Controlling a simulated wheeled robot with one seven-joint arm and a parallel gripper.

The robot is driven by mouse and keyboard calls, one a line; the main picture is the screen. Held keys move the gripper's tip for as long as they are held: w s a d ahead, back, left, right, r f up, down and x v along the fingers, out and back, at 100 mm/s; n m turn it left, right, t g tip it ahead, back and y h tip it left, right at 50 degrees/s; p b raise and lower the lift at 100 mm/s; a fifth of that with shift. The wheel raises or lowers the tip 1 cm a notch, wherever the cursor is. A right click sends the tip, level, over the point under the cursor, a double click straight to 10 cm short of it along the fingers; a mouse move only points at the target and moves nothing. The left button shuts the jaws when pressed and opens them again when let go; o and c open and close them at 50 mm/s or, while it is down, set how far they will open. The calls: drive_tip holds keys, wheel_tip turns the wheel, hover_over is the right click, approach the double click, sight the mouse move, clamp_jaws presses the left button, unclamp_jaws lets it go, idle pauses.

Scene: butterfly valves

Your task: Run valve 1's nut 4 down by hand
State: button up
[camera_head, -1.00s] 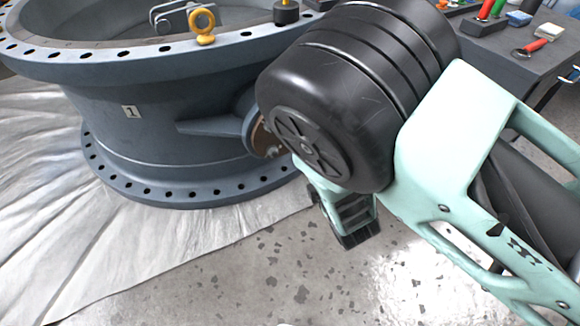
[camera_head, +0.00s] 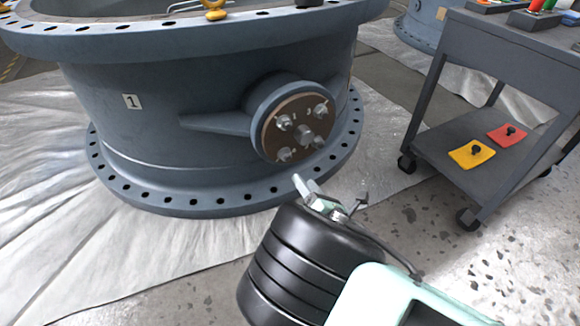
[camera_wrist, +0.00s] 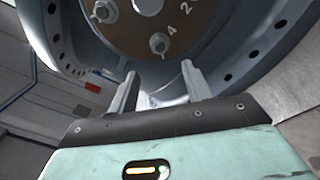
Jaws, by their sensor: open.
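Valve 1 is the large grey-blue ring body (camera_head: 180,110) with a "1" label on its side, at the left of the head view. A brown round plate (camera_head: 295,128) on its side boss carries several bolts with nuts around a central stub. In the wrist view, nut 4 (camera_wrist: 159,43) sits on its stud beside a painted "4". My gripper (camera_wrist: 162,74) is open and empty there, its fingers apart and pointing at the plate. The nut shows beyond and between the fingertips, not touched. In the head view my gripper (camera_head: 330,194) is below and in front of the plate.
A grey cart (camera_head: 450,160) stands at the right, with a yellow pad (camera_head: 471,154) and a red pad (camera_head: 507,134) on its lower shelf. Another valve (camera_head: 418,22) stands behind. The valve's lower flange (camera_head: 215,203) juts out on a pale sheet. Speckled floor is open between valve and cart.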

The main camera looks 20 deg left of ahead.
sight(286, 157)
drive_tip(key=b+x, duration=0.3)
drive_tip(key=x, duration=0.6)
drive_tip(key=shift+f+b, duration=0.1)
drive_tip(key=shift+b, duration=0.25)
drive_tip(key=shift+w+a, duration=0.3)
drive_tip(key=c, duration=1)
